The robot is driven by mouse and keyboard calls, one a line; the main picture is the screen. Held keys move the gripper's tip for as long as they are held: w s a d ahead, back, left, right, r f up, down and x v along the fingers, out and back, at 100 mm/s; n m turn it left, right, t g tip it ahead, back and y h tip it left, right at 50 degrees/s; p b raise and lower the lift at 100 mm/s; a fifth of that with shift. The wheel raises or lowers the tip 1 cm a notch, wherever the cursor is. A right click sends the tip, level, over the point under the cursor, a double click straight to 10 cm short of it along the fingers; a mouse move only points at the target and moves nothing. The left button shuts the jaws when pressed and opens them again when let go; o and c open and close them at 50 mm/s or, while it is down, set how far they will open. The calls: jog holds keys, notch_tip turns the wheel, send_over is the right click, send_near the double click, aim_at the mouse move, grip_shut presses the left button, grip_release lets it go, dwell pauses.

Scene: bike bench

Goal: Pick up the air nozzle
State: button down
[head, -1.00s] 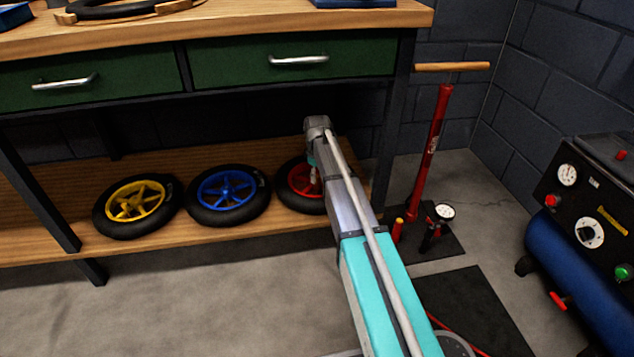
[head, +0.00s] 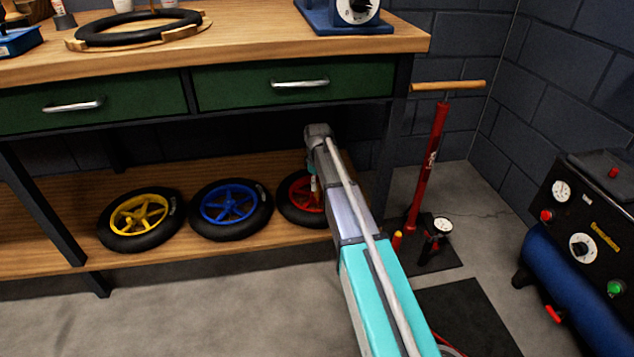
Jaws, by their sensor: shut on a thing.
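My arm reaches from the bottom of the head view up to a grey joint in front of the lower shelf. Its far side is hidden behind its own links, and I cannot make out my gripper or its fingers. I also cannot make out the air nozzle. A short piece of red hose (head: 447,350) shows at the bottom edge, beside my arm. The blue air compressor (head: 570,275), with gauges and buttons on a black panel, stands at the right.
A wooden bench (head: 300,58) with green drawers fills the back. On its lower shelf lie a yellow wheel (head: 140,219), a blue wheel (head: 230,207) and a red wheel (head: 300,200), partly covered by my arm. A red floor pump (head: 430,170) stands right of the bench. Floor at front left is clear.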

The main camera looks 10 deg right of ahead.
jog(key=s+a+r+p, duration=0.2)
jog(key=s+r+p, duration=0.6)
jog(key=s, duration=0.5)
jog(key=shift+r, duration=0.55)
jog(key=shift+s+a, duration=0.1)
